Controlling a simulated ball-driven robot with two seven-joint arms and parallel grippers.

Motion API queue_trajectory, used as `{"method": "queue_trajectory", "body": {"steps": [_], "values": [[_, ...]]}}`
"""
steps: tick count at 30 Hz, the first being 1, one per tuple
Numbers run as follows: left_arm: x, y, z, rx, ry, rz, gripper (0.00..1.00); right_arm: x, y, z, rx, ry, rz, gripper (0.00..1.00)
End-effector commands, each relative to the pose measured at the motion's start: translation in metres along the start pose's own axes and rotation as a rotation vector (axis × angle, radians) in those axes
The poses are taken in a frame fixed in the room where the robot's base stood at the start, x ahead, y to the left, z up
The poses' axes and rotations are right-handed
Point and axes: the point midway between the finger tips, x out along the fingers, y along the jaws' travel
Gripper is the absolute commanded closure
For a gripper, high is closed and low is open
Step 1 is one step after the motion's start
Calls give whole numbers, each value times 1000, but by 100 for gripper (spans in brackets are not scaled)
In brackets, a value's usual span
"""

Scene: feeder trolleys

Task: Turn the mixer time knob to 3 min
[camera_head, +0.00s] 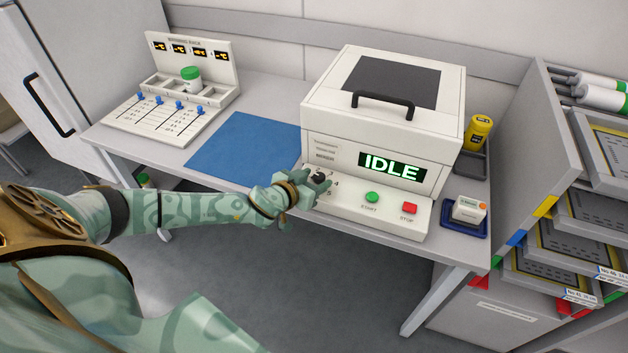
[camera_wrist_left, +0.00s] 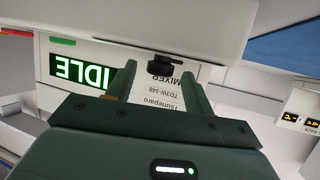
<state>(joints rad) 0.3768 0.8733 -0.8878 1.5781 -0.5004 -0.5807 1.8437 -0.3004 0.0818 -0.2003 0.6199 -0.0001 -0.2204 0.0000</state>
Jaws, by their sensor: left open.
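The mixer (camera_head: 383,105) is a white box with a dark lid window, and its green display (camera_head: 391,167) reads IDLE. The black time knob (camera_head: 318,177) is on the left of its sloped front panel, partly covered by my left gripper in the head view. My left gripper (camera_head: 308,186) is at the knob. In the left wrist view the dark knob (camera_wrist_left: 163,68) lies ahead of the open fingers (camera_wrist_left: 160,85), between their tips across the picture. I cannot tell whether the fingers touch it. The knob's pointer setting is not readable. My right gripper is not in view.
A green start button (camera_head: 372,197) and red stop button (camera_head: 409,208) are right of the knob. A blue mat (camera_head: 243,146) lies left of the mixer. A white box in a blue tray (camera_head: 464,227) and a yellow jar (camera_head: 478,131) stand right. A rack (camera_head: 185,62) is at back left.

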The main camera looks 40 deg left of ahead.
Motion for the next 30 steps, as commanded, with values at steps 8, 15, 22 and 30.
{"method": "queue_trajectory", "body": {"steps": [8,15,22,30], "values": [[0,0,0,0,0,0,67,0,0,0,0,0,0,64],[0,0,0,0,0,1,93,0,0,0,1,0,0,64],[0,-2,1,13,-1,37,92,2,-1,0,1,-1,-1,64],[1,-7,1,78,1,189,93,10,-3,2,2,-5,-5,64]]}}
